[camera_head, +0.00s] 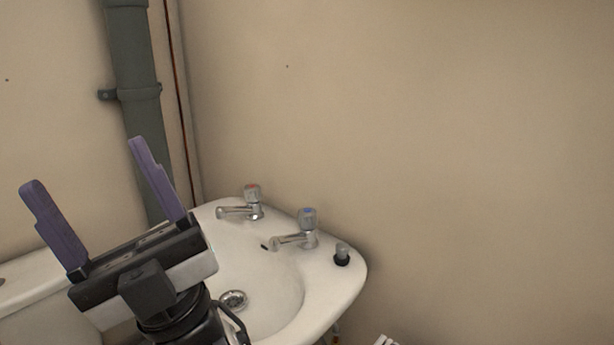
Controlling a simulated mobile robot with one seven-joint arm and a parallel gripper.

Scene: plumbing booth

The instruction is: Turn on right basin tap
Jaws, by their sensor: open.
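The right basin tap (299,233) is chrome with a blue-marked knob on top, and its spout points left over the bowl. The left basin tap (245,205) is chrome with a red-marked knob. Both stand on the back rim of the white basin (334,291). My gripper (88,165) is at the left, with its two purple fingers spread wide and pointing up. It is empty and apart from both taps, left of them in the picture. My gripper and wrist hide the left part of the basin.
A small chrome and black fitting (342,254) stands on the rim right of the right tap. A grey-green pipe (133,95) runs up the wall at the left. The beige wall (430,150) is close behind the basin. A drain (233,299) sits in the bowl.

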